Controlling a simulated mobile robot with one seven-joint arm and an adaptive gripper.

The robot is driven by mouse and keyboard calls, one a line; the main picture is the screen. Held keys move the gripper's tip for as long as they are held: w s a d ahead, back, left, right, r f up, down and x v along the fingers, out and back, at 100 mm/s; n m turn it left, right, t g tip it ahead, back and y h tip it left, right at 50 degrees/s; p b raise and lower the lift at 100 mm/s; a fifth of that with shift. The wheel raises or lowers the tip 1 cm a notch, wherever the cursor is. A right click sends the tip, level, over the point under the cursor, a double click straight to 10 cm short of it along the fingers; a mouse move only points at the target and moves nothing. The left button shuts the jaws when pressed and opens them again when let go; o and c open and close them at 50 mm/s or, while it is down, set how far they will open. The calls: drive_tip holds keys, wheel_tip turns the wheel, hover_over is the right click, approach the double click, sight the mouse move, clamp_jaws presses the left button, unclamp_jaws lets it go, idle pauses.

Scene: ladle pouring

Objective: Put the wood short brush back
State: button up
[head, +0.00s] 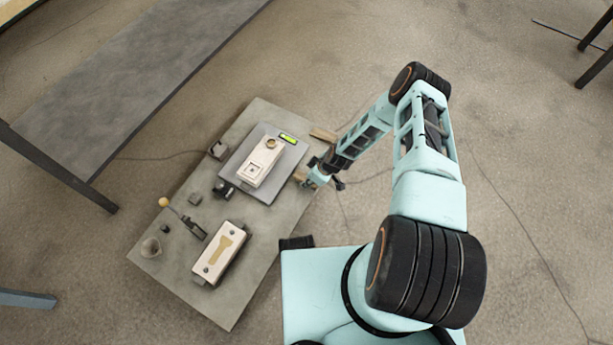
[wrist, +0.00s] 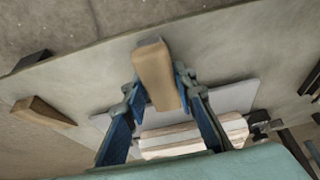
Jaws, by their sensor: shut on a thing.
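My gripper (head: 319,181) is at the right edge of the grey table. In the wrist view my gripper (wrist: 158,88) has its two blue fingers closed on either side of a tan wooden piece (wrist: 157,72), which I take for the wood short brush. Its bristles do not show. The end of this brush (head: 300,178) shows in the head view, just left of the fingers, over or at the table edge. I cannot tell whether it touches the table.
Another wooden piece (head: 323,134) lies at the table's edge, farther back; it shows in the wrist view (wrist: 42,112). A light mold block (head: 258,171) sits on a grey plate (head: 236,156). A second mold (head: 220,253) and a cup (head: 150,247) stand on the grey table (head: 232,315).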

drive_tip(key=shift+f, duration=0.5)
drive_tip(key=shift+w+r, duration=0.1)
drive_tip(key=o, duration=1.1)
drive_tip(key=shift+r, duration=0.3)
drive_tip(key=p+v, duration=0.4)
drive_tip(key=v, duration=0.7)
drive_tip(key=shift+s+d+r+p, duration=0.2)
drive_tip(key=shift+s+p, duration=0.05)
drive_tip(key=shift+p, duration=0.1)
drive_tip(key=shift+d, duration=0.1)
